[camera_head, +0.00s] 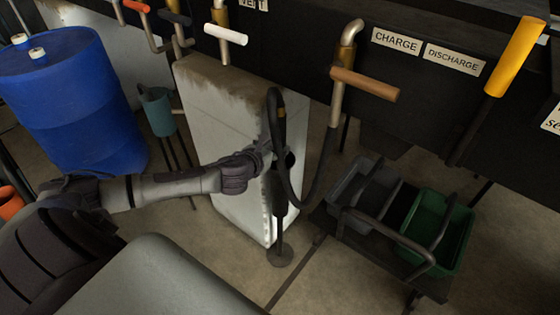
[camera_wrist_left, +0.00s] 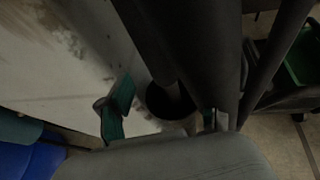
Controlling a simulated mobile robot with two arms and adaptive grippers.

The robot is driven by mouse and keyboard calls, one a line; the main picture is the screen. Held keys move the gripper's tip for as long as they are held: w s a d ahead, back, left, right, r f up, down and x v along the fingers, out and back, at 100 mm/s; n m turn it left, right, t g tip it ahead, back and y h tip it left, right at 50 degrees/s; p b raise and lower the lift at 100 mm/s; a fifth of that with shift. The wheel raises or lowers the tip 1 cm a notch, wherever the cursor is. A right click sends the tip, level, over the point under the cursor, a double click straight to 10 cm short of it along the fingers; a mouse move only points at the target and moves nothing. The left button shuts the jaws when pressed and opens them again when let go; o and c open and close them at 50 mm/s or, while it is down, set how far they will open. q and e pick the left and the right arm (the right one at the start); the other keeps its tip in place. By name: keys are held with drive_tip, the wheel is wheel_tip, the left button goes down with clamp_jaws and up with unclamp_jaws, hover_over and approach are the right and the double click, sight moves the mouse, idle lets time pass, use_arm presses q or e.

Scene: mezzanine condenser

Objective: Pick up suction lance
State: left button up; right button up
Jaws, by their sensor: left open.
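The suction lance appears to be the dark upright tube (camera_head: 274,115) with a hooked top, in front of the pale cabinet's right side. A dark hose (camera_head: 314,190) loops from it up to a pipe on the panel. My left gripper (camera_head: 268,150) is at the tube's upper part; its fingertips are hard to make out there. In the left wrist view, its green-padded fingers (camera_wrist_left: 163,115) are apart, with dark tubing (camera_wrist_left: 190,45) passing close in front. I cannot tell whether they touch it. My right gripper is in neither view.
The worn pale cabinet (camera_head: 215,110) stands close behind my left gripper. A blue drum (camera_head: 75,110) stands left. A grey bin (camera_head: 365,190) and green bin (camera_head: 440,230) sit on a low cart at right. Handled valves, including a yellow handle (camera_head: 516,55), line the dark panel above.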

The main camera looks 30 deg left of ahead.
sight(277, 144)
use_arm(q)
drive_tip(key=x, duration=0.4)
drive_tip(key=shift+w, duration=0.2)
drive_tip(key=shift+s, duration=0.1)
clamp_jaws()
drive_tip(key=shift+r, duration=0.1)
